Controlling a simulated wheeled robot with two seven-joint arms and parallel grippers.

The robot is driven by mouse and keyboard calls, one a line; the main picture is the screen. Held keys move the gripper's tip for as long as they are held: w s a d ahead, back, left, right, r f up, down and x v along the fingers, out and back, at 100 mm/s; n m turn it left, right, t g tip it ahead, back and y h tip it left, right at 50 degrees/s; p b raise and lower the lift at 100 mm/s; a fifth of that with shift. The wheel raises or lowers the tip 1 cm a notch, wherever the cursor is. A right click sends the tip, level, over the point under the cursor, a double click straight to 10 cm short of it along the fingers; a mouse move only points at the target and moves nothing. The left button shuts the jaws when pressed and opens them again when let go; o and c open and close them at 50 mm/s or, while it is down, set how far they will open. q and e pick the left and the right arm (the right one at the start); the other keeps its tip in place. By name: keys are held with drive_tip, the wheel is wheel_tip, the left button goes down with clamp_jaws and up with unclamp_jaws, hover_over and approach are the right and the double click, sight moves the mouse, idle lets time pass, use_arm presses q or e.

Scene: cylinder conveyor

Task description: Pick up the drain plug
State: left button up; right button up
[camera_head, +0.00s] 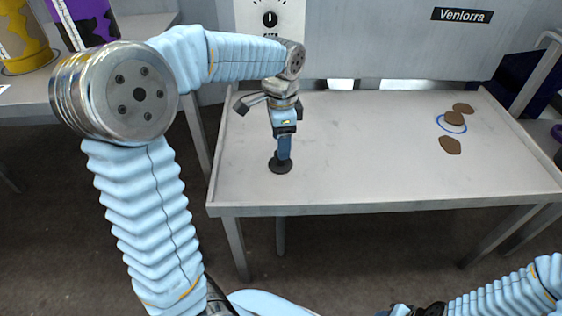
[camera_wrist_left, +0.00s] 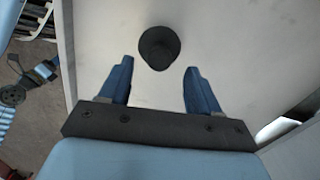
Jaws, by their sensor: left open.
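The drain plug (camera_head: 280,167) is a small black piece with a wide round base, standing on the grey table near its front left. In the left wrist view the plug (camera_wrist_left: 159,48) shows from above, just beyond and between the fingertips. My left gripper (camera_head: 284,157) points down over the plug, its blue fingers partly hiding it. In the wrist view the left gripper (camera_wrist_left: 157,69) is open, with nothing between its fingers. My right gripper (camera_head: 425,309) is only partly in view at the bottom edge, and its jaws cannot be made out.
The grey table (camera_head: 360,150) has a raised rim and is mostly clear. Several brown flat pieces (camera_head: 450,145) and a blue ring (camera_head: 452,129) lie at its right. A panel with a black knob (camera_head: 270,19) stands behind. Yellow (camera_head: 24,42) and purple containers stand at the far left.

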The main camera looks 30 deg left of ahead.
use_arm(q)
wheel_tip(320, 180, down, 5)
drive_tip(key=shift+s+a+f+b, duration=0.1)
drive_tip(key=shift+s+b, duration=0.05)
drive_tip(key=shift+b, duration=0.25)
drive_tip(key=c, duration=1.2)
drive_tip(key=shift+o, duration=0.2)
drive_tip(key=shift+r, duration=0.2)
